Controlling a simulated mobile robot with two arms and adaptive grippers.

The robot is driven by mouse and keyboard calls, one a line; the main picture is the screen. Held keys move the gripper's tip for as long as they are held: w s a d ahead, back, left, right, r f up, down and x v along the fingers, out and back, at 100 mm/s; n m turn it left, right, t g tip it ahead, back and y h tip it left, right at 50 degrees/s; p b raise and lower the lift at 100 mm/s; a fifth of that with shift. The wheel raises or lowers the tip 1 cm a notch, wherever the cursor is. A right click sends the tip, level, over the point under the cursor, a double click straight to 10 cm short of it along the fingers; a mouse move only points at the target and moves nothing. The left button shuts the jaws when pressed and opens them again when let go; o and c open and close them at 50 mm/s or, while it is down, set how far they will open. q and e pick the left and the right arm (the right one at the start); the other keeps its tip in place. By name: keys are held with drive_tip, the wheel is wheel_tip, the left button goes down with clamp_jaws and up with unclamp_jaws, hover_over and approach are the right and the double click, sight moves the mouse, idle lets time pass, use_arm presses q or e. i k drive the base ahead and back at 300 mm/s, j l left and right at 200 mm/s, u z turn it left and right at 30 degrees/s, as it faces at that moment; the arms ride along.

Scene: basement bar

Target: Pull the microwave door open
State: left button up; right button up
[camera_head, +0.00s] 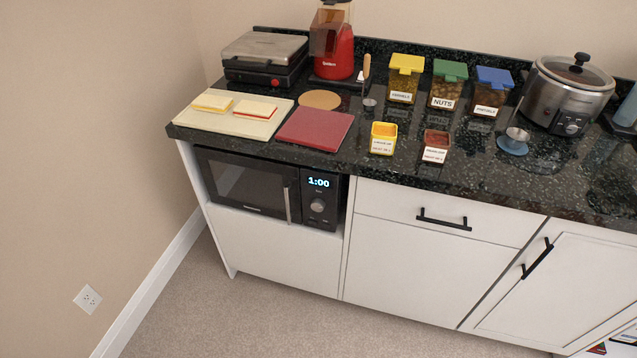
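The black microwave (255,188) sits in an open niche under the counter at the left end of the cabinets. Its door (238,183) is dark, looks closed, and has a vertical silver handle (287,205) on its right side. To the right of the handle is the control panel (319,197) with a display reading 1:00 and a round knob. Neither of my grippers is in the head view.
The dark counter (360,165) above holds cutting boards, a sandwich press (265,60), a red machine (331,45), several food containers and a slow cooker (567,93). White cabinets (430,260) stand right of the microwave. The carpet (240,320) in front is clear.

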sight(271, 188)
drive_tip(key=k+j+u, duration=0.1)
drive_tip(key=u, duration=0.25)
drive_tip(key=j+u, duration=0.2)
drive_tip(key=u, duration=0.15)
drive_tip(key=k+j+u, duration=0.1)
drive_tip(key=u, duration=0.25)
